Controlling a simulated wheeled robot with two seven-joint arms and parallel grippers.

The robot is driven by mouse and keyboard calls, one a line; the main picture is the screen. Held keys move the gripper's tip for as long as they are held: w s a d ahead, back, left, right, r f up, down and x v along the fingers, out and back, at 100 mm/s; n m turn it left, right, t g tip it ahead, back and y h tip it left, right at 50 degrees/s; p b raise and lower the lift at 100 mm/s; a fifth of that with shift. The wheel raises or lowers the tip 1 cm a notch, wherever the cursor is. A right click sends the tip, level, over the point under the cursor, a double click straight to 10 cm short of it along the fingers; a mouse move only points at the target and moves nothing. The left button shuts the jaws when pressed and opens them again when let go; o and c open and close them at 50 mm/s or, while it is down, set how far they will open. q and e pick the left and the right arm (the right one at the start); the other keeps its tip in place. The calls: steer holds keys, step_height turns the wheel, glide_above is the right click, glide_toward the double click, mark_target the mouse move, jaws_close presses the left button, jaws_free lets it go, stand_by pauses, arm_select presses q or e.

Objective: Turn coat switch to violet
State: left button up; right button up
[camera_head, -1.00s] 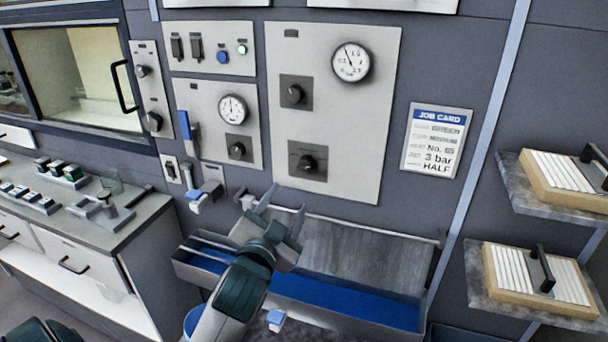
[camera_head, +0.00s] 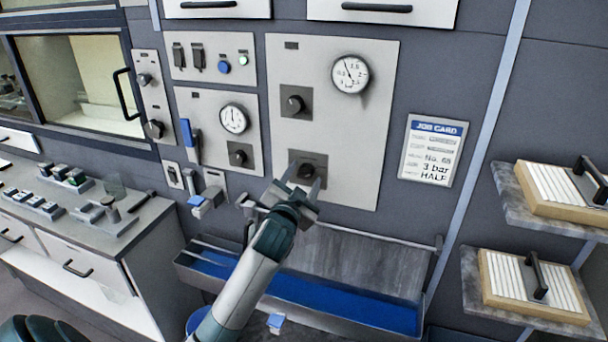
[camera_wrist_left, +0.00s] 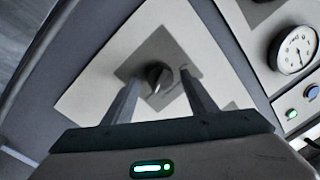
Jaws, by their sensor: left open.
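A black rotary knob (camera_head: 306,170) on a dark square plate sits low on the large light panel (camera_head: 350,140). No readable label shows which control is the coat switch, and its colour setting cannot be read. My left gripper (camera_head: 305,180) is open in front of this knob, with its fingertips on either side of it in the head view. In the left wrist view the knob (camera_wrist_left: 158,76) shows between the spread fingers, with a pale pointer mark on its face. Whether the fingers touch it is not clear. My right gripper is not in view.
Another knob (camera_head: 293,104) and a gauge (camera_head: 350,73) sit higher on the same panel. A job card (camera_head: 432,150) hangs to the right. A trough with a blue inside (camera_head: 345,308) lies below. A smaller panel with a gauge (camera_head: 234,119) is at left.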

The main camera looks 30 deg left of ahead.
arm_select(q)
steer(key=shift+w, duration=0.15)
steer(key=c, duration=1.1)
steer(key=shift+o, duration=0.2)
steer(key=shift+n, duration=0.4)
steer(key=n+p, duration=0.3)
steer(key=n, duration=0.1)
steer(key=shift+a+r, duration=0.1)
steer(key=shift+r, duration=0.15)
steer(key=shift+a+n+g+h+p, duration=0.1)
steer(key=shift+n+g+h+p, duration=0.2)
steer(key=shift+n+p, duration=1.15)
steer(key=shift+f+n+b, duration=0.1)
steer(key=shift+n+b, duration=0.3)
steer(key=shift+n, duration=0.15)
